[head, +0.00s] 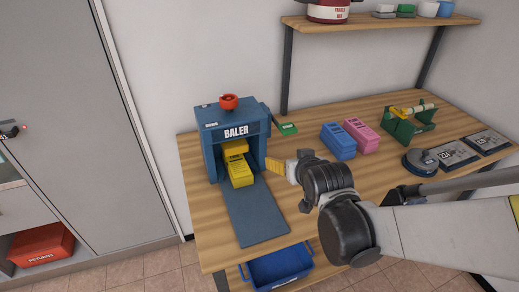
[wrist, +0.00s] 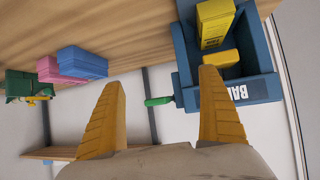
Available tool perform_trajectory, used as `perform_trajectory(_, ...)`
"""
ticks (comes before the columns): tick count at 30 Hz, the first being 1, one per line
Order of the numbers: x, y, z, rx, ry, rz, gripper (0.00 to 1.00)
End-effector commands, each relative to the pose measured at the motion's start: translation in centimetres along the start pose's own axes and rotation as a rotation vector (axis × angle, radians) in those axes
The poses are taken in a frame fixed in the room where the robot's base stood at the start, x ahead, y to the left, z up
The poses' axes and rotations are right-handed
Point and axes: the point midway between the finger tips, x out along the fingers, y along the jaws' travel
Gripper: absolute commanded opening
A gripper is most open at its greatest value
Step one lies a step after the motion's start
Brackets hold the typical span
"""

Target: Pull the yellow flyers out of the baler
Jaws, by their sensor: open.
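The blue baler (head: 233,128) stands on the wooden table, with a red knob on top and a grey mat in front. The yellow flyers (head: 240,173) lie in its opening as a bundle, the near end over the mat. Another yellow piece (head: 235,147) sits above and behind. The wrist view also shows the baler (wrist: 260,88) and the yellow flyers (wrist: 214,25). My gripper (head: 275,167) is to the right of the baler, apart from the flyers. In the wrist view my gripper (wrist: 163,95) has its two yellow fingers spread, with nothing between them.
A green handle (head: 287,128) sticks out at the baler's right side. Blue (head: 338,141) and pink (head: 361,135) bundles and a green dispenser (head: 408,121) stand farther right. A blue bin (head: 280,268) is below the table's front. The grey mat (head: 256,212) is clear.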

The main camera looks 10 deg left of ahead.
Motion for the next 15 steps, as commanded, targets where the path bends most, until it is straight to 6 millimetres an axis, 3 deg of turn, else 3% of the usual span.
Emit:
perform_trajectory(1, 1.8, -1.7, 0.5, -0.014, 0.023, -0.024, 0.88)
perform_trajectory(6, 6.2, -7.0, 2.1, -0.051, 0.099, -0.094, 0.88)
perform_trajectory(10, 8.3, -10.1, 3.5, -0.07, 0.144, -0.135, 0.88)
perform_trajectory(15, 9.5, -12.2, 4.7, -0.081, 0.175, -0.165, 0.88)
